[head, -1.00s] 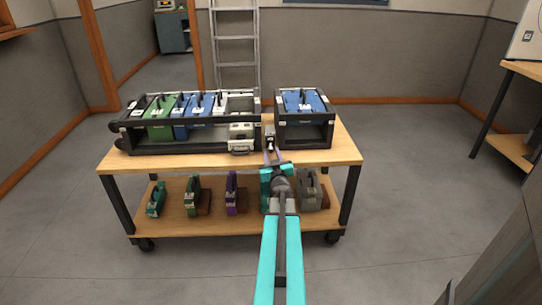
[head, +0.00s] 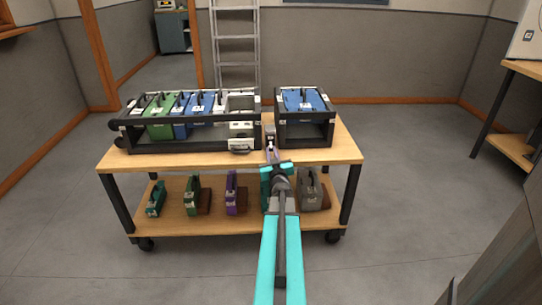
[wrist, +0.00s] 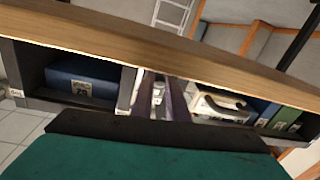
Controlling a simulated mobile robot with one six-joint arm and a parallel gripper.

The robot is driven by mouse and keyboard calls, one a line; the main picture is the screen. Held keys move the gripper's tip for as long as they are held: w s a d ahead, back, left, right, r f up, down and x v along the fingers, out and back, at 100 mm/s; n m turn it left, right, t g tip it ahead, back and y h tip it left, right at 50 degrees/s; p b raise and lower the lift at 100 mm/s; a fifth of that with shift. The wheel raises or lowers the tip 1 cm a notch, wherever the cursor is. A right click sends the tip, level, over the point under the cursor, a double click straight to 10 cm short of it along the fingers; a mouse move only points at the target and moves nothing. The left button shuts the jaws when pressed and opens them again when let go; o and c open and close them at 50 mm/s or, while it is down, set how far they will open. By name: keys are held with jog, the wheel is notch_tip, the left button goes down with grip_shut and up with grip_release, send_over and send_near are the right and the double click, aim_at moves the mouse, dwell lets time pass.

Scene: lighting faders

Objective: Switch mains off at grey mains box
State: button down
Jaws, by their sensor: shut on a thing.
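A small grey box (head: 270,131), which looks like the mains box, stands on the trolley top in the gap between the two black racks. My gripper (head: 271,153) reaches to its front from the near side. In the wrist view my gripper's two purple-grey fingers (wrist: 161,104) are closed around a small pale part (wrist: 159,88), apparently the box's switch. The fingers hide most of the box, and the switch position cannot be read.
The left rack (head: 190,148) holds green, blue and white modules and a pale box with a handle (head: 240,136). The right rack (head: 304,144) holds a blue module. Coloured boxes and a grey one (head: 311,191) stand on the lower shelf (head: 265,224).

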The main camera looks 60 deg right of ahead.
jog(key=shift+s+d+f+t+h+b, duration=0.15)
jog(key=shift+f+t+h+b, duration=0.2)
jog(key=shift+b, duration=1.7)
jog(key=shift+r, duration=0.1)
jog(key=c, duration=1.8)
grip_release()
